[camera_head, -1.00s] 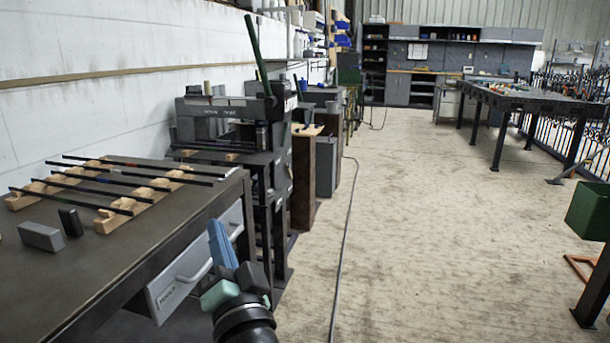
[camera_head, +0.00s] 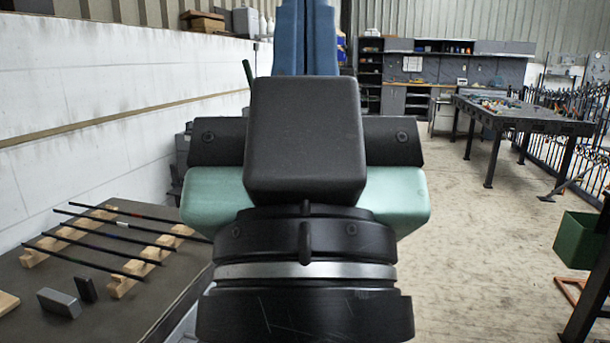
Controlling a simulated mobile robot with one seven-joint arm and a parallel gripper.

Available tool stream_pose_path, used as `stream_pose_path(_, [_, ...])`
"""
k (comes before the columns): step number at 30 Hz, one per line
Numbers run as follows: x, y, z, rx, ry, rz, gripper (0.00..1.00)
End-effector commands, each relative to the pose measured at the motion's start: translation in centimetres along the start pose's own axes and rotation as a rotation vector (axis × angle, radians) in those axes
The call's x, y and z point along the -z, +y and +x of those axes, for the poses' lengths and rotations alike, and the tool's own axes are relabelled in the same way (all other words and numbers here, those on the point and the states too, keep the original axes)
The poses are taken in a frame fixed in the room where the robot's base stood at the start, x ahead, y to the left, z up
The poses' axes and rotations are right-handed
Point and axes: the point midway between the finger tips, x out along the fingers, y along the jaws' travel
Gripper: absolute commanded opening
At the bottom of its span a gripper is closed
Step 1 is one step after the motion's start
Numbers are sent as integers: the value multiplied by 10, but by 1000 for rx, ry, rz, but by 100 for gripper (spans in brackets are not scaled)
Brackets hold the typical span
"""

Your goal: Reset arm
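My gripper (camera_head: 303,38) fills the middle of the head view, seen from behind. Its black and pale green body stands close to the camera, and its blue fingers point up and away. The two fingers appear side by side with only a thin line between them. I see nothing held. The gripper is in the air, to the right of the dark workbench.
The dark workbench (camera_head: 105,318) at lower left bears several black rods (camera_head: 90,258) on notched wooden blocks, plus two small blocks (camera_head: 60,302). A long table (camera_head: 520,115) stands at right rear, and a green bin (camera_head: 580,240) at right. The floor (camera_head: 470,230) between is open.

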Motion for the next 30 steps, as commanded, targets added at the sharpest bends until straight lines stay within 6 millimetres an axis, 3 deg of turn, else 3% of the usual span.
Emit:
stream_pose_path(1, [23, 0, 25, 1, 0, 1, 0])
stream_pose_path(12, [96, 0, 102, 2, -1, 2, 0])
stream_pose_path(18, [111, 0, 118, 2, -1, 3, 0])
stream_pose_path(30, [112, 0, 120, 2, -1, 3, 0])
